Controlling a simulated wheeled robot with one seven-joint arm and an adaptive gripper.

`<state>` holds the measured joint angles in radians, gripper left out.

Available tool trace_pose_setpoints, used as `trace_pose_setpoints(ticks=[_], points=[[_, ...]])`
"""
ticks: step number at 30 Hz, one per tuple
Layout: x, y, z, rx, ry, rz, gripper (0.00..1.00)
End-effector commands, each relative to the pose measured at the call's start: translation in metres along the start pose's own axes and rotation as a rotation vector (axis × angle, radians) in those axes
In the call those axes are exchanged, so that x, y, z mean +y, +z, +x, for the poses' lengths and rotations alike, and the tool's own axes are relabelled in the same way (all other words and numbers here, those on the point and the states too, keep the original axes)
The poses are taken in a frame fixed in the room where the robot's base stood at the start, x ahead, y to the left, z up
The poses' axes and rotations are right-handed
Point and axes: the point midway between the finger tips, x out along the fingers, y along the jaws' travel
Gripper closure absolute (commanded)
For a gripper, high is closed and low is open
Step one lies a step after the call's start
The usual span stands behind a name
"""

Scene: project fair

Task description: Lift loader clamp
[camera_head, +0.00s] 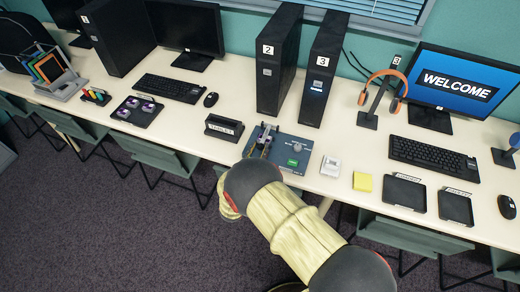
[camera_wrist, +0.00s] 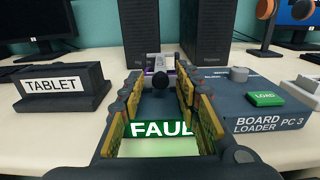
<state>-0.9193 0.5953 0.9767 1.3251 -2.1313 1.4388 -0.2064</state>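The board loader (camera_head: 292,158) is a blue-grey box on the table; in the wrist view its face (camera_wrist: 265,118) reads "BOARD LOADER PC 3". The clamp (camera_wrist: 160,82) appears as a dark round-ended knob in front of a pale metal piece. My gripper (camera_wrist: 160,85) is open, with its fingers on either side of the knob and visible gaps between. In the head view, the fingers (camera_head: 258,141) reach over the loader's left part. A green label (camera_wrist: 160,129) reading "FAUL", cut off by a finger, shows between them. The clamp's lower part is hidden.
A green LOAD button (camera_wrist: 265,99) and grey knob (camera_wrist: 239,74) lie right of my fingers. The TABLET stand (camera_head: 224,127) is close on the left. PC towers (camera_head: 320,75) stand behind.

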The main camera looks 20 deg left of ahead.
Motion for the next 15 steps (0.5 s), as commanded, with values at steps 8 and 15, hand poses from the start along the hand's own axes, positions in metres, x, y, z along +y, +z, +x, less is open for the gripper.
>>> trace_pose_setpoints(ticks=[8, 15], points=[[-0.0007, 0.0003, 0.0114, 0.000, -0.001, 0.000, 0.67], [-0.0006, 0.0005, 0.0112, 0.000, -0.001, 0.000, 0.73]])
